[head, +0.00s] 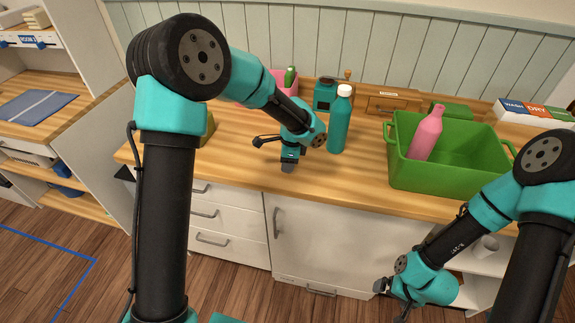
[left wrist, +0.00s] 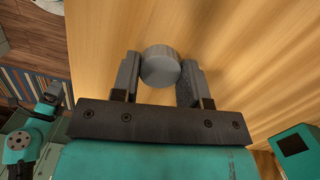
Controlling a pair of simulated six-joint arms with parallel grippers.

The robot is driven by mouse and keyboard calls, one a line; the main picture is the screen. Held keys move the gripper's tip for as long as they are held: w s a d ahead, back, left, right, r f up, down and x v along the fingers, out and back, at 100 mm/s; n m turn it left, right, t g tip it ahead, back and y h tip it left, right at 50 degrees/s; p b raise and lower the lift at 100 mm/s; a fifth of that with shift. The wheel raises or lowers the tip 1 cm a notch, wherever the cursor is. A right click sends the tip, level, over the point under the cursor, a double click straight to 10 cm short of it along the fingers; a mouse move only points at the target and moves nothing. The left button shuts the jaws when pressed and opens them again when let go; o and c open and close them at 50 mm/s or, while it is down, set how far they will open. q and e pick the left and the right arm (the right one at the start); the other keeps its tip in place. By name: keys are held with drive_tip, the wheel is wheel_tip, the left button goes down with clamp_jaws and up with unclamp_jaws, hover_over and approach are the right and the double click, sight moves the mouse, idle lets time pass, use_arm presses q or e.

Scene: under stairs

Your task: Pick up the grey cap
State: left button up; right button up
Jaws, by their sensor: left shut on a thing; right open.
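The grey cap (left wrist: 160,66) is a short round cylinder, seen in the left wrist view between the two fingers of my left gripper (left wrist: 158,80). The fingers are shut on its sides, with wooden counter behind it. In the head view my left gripper (head: 289,165) points down near the counter's front edge; the cap cannot be told apart from the fingers there. Whether the cap is clear of the counter I cannot tell. My right gripper (head: 391,291) is open, low in front of the cabinet and away from the cap.
A teal bottle with a white cap (head: 340,122) stands just right of my left gripper. A green crate (head: 447,181) holding a pink bottle (head: 425,136) is further right. A pink container (head: 281,79) and teal jar (head: 325,95) stand behind. The counter front (head: 330,183) is clear.

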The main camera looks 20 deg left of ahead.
use_arm(q)
drive_tip(key=shift+c, duration=0.4)
drive_tip(key=shift+r, duration=1.25)
drive_tip(key=shift+s+d+r, duration=0.15)
drive_tip(key=shift+s+r, duration=0.25)
drive_tip(key=shift+r, duration=0.2)
drive_tip(key=s+d+r, duration=0.1)
drive_tip(key=s+d, duration=0.3)
drive_tip(key=s, duration=1)
drive_tip(key=shift+s+r, duration=0.15)
drive_tip(key=shift+s, duration=0.15)
drive_tip(key=o, duration=0.3)
clamp_jaws()
